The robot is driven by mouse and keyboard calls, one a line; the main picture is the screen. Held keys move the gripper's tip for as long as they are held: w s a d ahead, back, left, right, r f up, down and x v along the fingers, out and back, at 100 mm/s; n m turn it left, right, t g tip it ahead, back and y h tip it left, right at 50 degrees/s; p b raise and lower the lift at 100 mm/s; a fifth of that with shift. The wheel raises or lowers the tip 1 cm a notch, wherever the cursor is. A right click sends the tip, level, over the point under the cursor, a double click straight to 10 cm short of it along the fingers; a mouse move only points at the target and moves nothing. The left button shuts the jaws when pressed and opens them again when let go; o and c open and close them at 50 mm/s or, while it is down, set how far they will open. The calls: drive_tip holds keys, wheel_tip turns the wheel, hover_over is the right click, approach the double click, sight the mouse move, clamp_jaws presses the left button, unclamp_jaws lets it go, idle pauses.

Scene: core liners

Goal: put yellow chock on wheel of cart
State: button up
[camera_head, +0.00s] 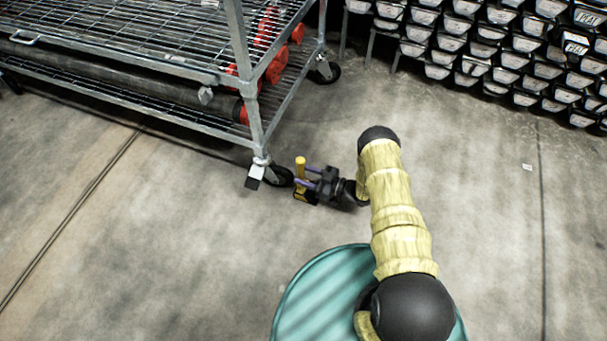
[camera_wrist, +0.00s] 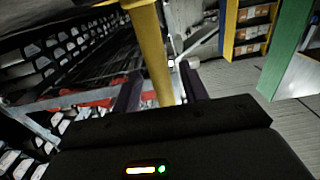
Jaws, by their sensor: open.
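The yellow chock (camera_head: 300,167) stands upright on the floor, its post rising from a low base. It is just right of the black caster wheel (camera_head: 277,177) at the cart's near corner; I cannot tell whether they touch. My gripper (camera_head: 305,175) reaches in from the right, low over the floor. Its two purple fingers are open, one on each side of the chock's post. In the wrist view the yellow post (camera_wrist: 152,50) stands between the fingers of my gripper (camera_wrist: 160,76), with a visible gap by the right finger. The chock's base is hidden there.
The grey wire-shelf cart (camera_head: 240,45) carries red-ended tubes (camera_head: 275,65) and fills the upper left. Its leg stands close to the chock. Racks of stacked trays (camera_head: 480,45) line the upper right.

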drive_tip(key=p+v, duration=0.4)
drive_tip(key=v, duration=0.7)
drive_tip(key=shift+d, duration=0.15)
drive_tip(key=w+d+r+m+t+h, duration=0.15)
drive_tip(key=w+r+h, duration=0.3)
drive_tip(key=w, duration=0.45)
drive_tip(key=w+d+r+m+t+h, duration=0.1)
drive_tip(key=w+d+r+m+h, duration=0.3)
drive_tip(key=r, duration=0.6)
drive_tip(key=w+d+r+m+t+h, duration=0.1)
drive_tip(key=w+d+r+h, duration=0.3)
drive_tip(key=r, duration=0.7)
drive_tip(key=s+r+m+g+h, duration=0.3)
drive_tip(key=s+r+m+h, duration=0.15)
drive_tip(key=s+r, duration=0.6)
drive_tip(key=s+a+r+m+g, duration=0.1)
drive_tip(key=s+a+r+g, duration=0.1)
drive_tip(key=s, duration=0.9)
drive_tip(key=s+a+r+m+g, duration=0.2)
drive_tip(key=s+r, duration=0.1)
drive_tip(key=s, duration=0.7)
drive_tip(key=shift+s+r, duration=0.3)
drive_tip(key=shift+s, duration=0.1)
